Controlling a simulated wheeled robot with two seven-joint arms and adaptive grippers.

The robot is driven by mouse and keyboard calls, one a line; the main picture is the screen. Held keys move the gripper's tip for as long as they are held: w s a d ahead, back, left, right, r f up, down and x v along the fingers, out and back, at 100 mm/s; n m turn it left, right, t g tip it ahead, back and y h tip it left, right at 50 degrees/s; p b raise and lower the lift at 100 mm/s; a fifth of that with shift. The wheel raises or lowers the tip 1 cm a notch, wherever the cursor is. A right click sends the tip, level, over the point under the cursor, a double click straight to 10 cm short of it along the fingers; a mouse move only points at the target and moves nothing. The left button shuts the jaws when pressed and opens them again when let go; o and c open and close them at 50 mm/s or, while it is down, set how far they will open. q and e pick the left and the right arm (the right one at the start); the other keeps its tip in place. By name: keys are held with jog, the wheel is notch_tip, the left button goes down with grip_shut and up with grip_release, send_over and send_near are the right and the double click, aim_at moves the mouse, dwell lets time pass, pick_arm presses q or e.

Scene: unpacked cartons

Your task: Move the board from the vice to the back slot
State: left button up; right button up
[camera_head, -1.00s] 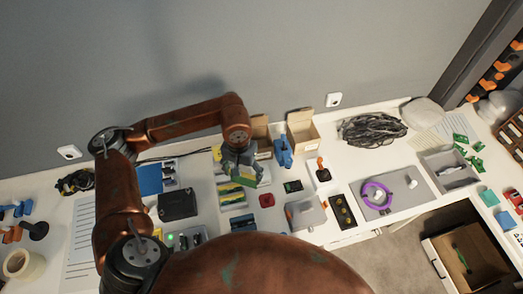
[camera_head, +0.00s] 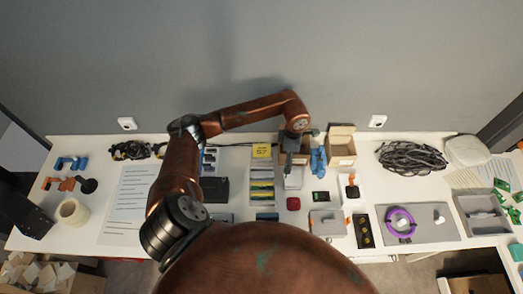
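A slotted rack (camera_head: 249,190) stands on the white table, with several thin yellow, green and grey boards in its slots. A yellow label reading 57 sits behind it. My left gripper (camera_head: 291,171) points down just right of the rack, over a pale flat thing. It is small and dark here, so whether its fingers are open or shut is unclear. No board shows plainly in it. A blue upright device (camera_head: 318,160), perhaps the vice, stands just right of the gripper. A small dark board with green (camera_head: 320,197) lies in front of it. My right gripper is out of view.
Open cardboard boxes (camera_head: 341,146) stand behind the blue device. A red piece (camera_head: 293,204), a grey box (camera_head: 327,222) and a joystick (camera_head: 352,188) lie nearby. Black cable (camera_head: 411,157) and a purple ring (camera_head: 400,221) are farther right. My arm covers the left-middle table.

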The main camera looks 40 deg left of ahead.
pick_arm(q)
jog(key=s+a+f+n+p, duration=0.1)
jog(key=a+f+n+p, duration=0.1)
jog(key=a+f+n, duration=0.9)
jog(key=shift+s+a+f+n, duration=0.35)
jog(key=shift+a+n, duration=0.4)
jog(key=shift+n, duration=3.75)
jog(key=shift+s, duration=0.1)
jog(key=shift+f, duration=0.1)
jog(key=shift+f+b, duration=0.45)
jog(key=shift+f, duration=0.05)
jog(key=shift+f, duration=0.35)
